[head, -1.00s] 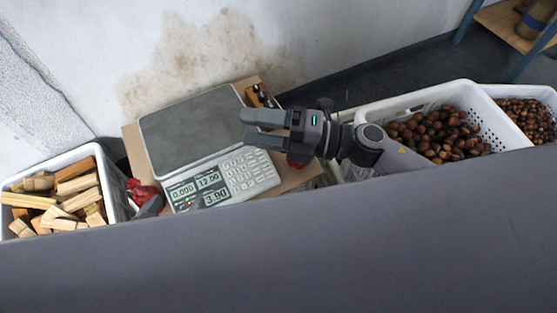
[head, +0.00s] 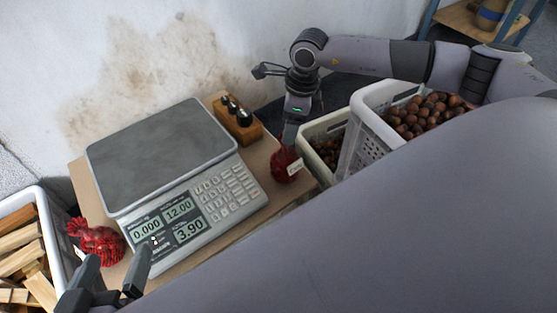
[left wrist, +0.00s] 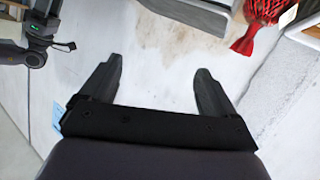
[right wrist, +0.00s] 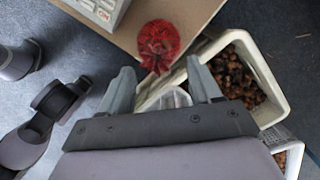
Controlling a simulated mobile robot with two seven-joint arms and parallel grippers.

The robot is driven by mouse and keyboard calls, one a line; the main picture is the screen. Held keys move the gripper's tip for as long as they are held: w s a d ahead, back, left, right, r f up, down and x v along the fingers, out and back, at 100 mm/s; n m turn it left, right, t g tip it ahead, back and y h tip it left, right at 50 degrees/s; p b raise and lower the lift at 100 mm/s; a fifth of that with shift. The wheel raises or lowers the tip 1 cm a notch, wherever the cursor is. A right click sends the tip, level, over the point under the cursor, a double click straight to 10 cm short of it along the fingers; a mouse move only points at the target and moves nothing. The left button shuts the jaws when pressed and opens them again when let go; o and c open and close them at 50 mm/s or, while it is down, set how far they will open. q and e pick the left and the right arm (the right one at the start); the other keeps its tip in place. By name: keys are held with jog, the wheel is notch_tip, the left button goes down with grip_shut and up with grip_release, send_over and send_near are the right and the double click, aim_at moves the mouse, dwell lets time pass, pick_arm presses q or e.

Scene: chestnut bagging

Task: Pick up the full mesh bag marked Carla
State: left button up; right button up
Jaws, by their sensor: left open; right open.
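A full red mesh bag (head: 285,165) with a pale tag stands on the board right of the scale. It also shows in the right wrist view (right wrist: 158,42). My right gripper (head: 289,138) is open, pointing down close above this bag; in its wrist view the bag lies just beyond the fingertips (right wrist: 162,74). A second red mesh bag (head: 97,243) lies left of the scale and shows at the top of the left wrist view (left wrist: 262,24), with a white tag. My left gripper (head: 118,257) is open and empty near it. The names on the tags are unreadable.
The scale (head: 165,155) fills the middle of the board. White crates hold chestnuts (head: 372,95) at the right and wood pieces (head: 50,215) at the left. My arm covers the lower right.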

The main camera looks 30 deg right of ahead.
aim_at(285, 158)
jog(key=f+b, duration=0.1)
jog(key=f, duration=0.1)
jog(key=f+b, duration=0.1)
jog(key=a+f, duration=0.1)
jog(key=f, duration=0.1)
jog(key=shift+w+f+b, duration=0.1)
jog(key=shift+f+b, duration=0.2)
jog(key=shift+b, duration=0.1)
jog(key=shift+f, duration=0.3)
pick_arm(q)
jog(key=shift+s+a+r+m+t+y, duration=0.15)
jog(key=shift+s+a+m+t, duration=0.1)
jog(key=shift+a+t, duration=0.15)
jog(key=shift+s+a+f+m+t+y, duration=0.15)
jog(key=shift+a+m+t, duration=0.15)
jog(key=shift+a, duration=0.2)
jog(key=shift+r, duration=0.1)
pick_arm(e)
jog(key=shift+w+r, duration=0.1)
grip_shut()
